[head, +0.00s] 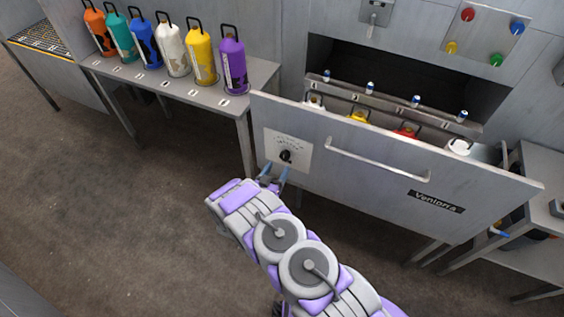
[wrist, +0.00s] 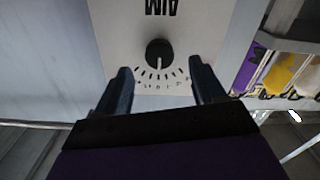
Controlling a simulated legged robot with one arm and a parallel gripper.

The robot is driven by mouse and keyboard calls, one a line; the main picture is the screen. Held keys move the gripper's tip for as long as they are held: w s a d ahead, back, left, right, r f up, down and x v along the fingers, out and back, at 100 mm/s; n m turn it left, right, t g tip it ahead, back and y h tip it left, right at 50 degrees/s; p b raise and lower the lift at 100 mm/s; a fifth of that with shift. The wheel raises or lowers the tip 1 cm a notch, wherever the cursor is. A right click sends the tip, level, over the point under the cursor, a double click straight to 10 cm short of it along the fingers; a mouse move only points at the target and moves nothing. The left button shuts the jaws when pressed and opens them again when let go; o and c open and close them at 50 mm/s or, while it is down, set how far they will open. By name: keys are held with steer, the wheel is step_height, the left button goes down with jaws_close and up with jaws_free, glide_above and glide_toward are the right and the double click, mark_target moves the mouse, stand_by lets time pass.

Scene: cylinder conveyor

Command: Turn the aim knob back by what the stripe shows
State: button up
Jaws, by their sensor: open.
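The aim knob (head: 286,155) is a small black knob on a white dial plate (head: 270,147) at the left of a grey front panel (head: 390,165). In the wrist view the knob (wrist: 159,52) shows with its scale ticks and the word AIM, upside down. My gripper (head: 274,172) is open just in front of and below the plate. In the wrist view its fingers (wrist: 160,72) stand apart on either side of the dial, and the knob lies beyond their tips, apparently not gripped.
The front panel has a long handle (head: 378,160) and a Ventoria label (head: 436,201). Several canisters stand behind it, one yellow (head: 358,117). A bench (head: 250,84) at left carries a row of colored cylinders, one purple (head: 233,66). Colored buttons (head: 488,32) are at upper right. Floor at left is clear.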

mark_target(283, 158)
steer(key=shift+b+x, duration=0.4)
steer(key=shift+x, duration=2.3)
steer(key=shift+c, duration=0.3)
steer(key=c, duration=1)
steer(key=shift+s+r+m+p, duration=0.1)
steer(key=shift+m+p, duration=0.6)
steer(key=shift+p, duration=0.1)
steer(key=shift+a+m+p, duration=0.1)
steer(key=shift+m+p, duration=0.35)
steer(key=shift+m, duration=0.35)
steer(key=o, duration=1.1)
steer(key=shift+c, duration=0.2)
